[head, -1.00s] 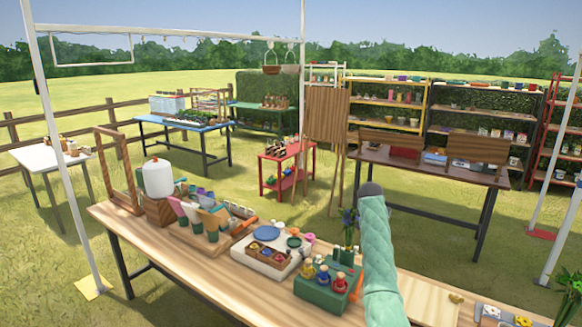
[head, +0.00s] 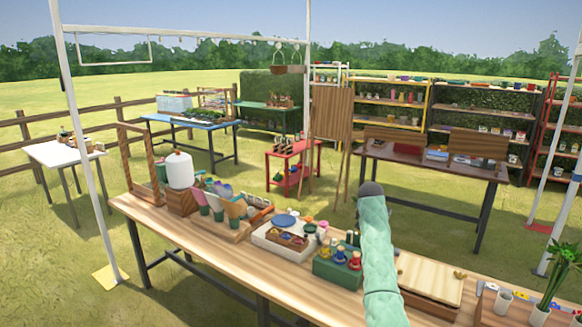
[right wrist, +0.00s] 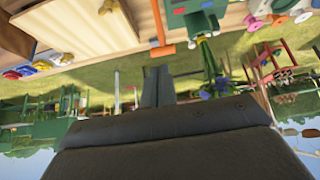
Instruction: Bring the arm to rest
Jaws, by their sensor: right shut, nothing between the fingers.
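My right arm, in a pale green sleeve, rises over the front of the wooden workbench (head: 225,258) in the head view and ends there in a dark grey part. In the right wrist view, which looks upside down, my right gripper (right wrist: 157,72) points out from its dark housing with its fingers together and nothing between them. It appears clear of the bench things. A bunch of blue flowers with green stems (right wrist: 215,84) shows to the right of the fingers; whether they touch is not clear, but a gap shows. My left gripper is in neither current view.
A green block with small bottles (head: 338,268) stands left of my arm. A wooden board (head: 430,272) lies right of it. A potted leafy plant (head: 550,270) and a white cup (head: 503,301) are at the right. A white canopy post (head: 85,150) stands at the left.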

